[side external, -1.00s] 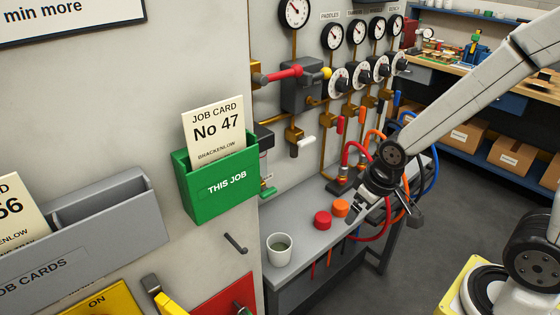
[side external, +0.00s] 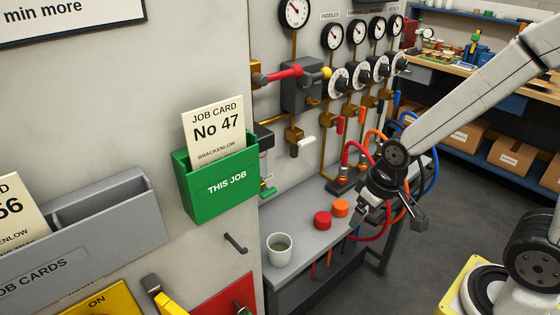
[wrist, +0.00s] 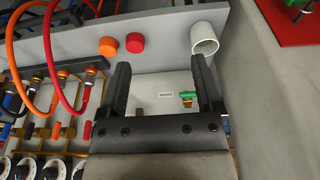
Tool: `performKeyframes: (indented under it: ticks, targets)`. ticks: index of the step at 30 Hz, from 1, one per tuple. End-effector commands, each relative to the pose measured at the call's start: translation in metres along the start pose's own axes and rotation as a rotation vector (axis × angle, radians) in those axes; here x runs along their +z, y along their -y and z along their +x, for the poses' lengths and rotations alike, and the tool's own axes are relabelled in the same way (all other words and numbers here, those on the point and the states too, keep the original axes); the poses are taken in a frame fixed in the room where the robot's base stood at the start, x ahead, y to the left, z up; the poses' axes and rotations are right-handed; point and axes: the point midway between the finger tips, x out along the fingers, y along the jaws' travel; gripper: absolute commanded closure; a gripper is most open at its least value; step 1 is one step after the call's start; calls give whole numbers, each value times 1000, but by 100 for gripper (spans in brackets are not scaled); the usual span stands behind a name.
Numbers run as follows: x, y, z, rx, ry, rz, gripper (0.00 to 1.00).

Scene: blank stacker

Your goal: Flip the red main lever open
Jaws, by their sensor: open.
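The red main lever (side external: 286,74) lies roughly level across the brass pipe fitting at the upper left of the wall panel, with a yellow knob (side external: 325,73) at its right. My gripper (side external: 387,226) is open and empty, in front of the grey shelf, to the right of and well below the lever. In the wrist view my two dark fingers (wrist: 159,66) stand wide apart with nothing between them. I cannot make out the main lever for certain in the wrist view.
The grey shelf (side external: 308,222) bears a white cup (side external: 279,250), a red cap (side external: 322,219) and an orange cap (side external: 340,208). Red, orange and blue hoses (side external: 369,238) hang close to my gripper. Dials and valves line the wall. A green job-card holder (side external: 218,184) sticks out at left.

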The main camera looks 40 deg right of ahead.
Motion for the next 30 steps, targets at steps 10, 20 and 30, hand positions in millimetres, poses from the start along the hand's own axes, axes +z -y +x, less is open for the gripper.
performKeyframes:
  ticks: [10,20,30]
  targets:
    - [-26,-1,-10,0,-22,2,100]
    - [-100,-4,-47,-2,-85,8,100]
    - [-175,-8,-105,-4,-159,12,100]
